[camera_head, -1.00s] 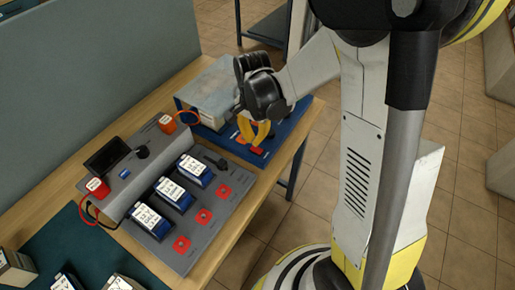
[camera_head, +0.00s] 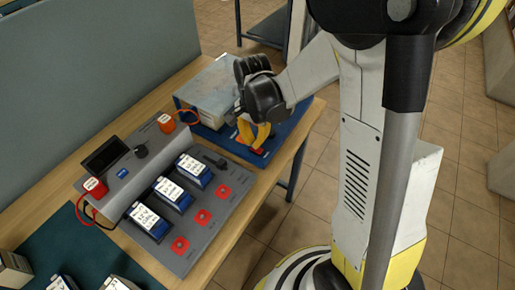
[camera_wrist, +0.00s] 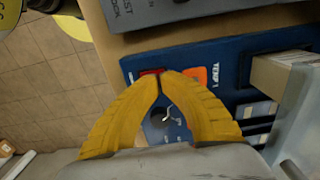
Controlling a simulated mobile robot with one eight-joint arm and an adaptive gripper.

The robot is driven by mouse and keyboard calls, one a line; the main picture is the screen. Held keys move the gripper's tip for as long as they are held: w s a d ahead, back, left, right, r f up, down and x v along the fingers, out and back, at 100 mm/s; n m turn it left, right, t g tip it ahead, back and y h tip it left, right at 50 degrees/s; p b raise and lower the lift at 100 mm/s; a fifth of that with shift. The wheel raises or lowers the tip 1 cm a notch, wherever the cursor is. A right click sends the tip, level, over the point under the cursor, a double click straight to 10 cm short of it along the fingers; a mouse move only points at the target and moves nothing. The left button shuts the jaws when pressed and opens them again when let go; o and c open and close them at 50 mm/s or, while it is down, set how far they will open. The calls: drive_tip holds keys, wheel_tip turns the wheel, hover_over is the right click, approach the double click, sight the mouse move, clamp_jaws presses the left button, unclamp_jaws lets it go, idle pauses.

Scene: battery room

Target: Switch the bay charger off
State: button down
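My gripper (camera_head: 256,144) has yellow fingers and hangs low over a blue unit (camera_head: 224,139) at the table's right end. In the wrist view my fingertips (camera_wrist: 161,76) meet with nothing seen between them. A black knob with a light mark (camera_wrist: 161,117) shows in the gap behind the tips, on the blue unit. A red part (camera_wrist: 151,73) and an orange part (camera_wrist: 196,74) are at the tips; contact cannot be told. I cannot tell for certain which unit is the bay charger.
Partial lettering like "EST" and "OCK" shows on the grey console's edge (camera_wrist: 170,12). A grey box (camera_head: 213,88) stands on the blue unit, close to my gripper. An orange block (camera_head: 166,123) with a cable sits beside it. Tiled floor lies right of the table.

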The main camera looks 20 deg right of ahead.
drive_tip(key=shift+f+b, duration=0.75)
drive_tip(key=shift+f, duration=0.15)
idle(0.3)
drive_tip(key=shift+r+p, duration=2.55)
drive_tip(key=shift+r, duration=1)
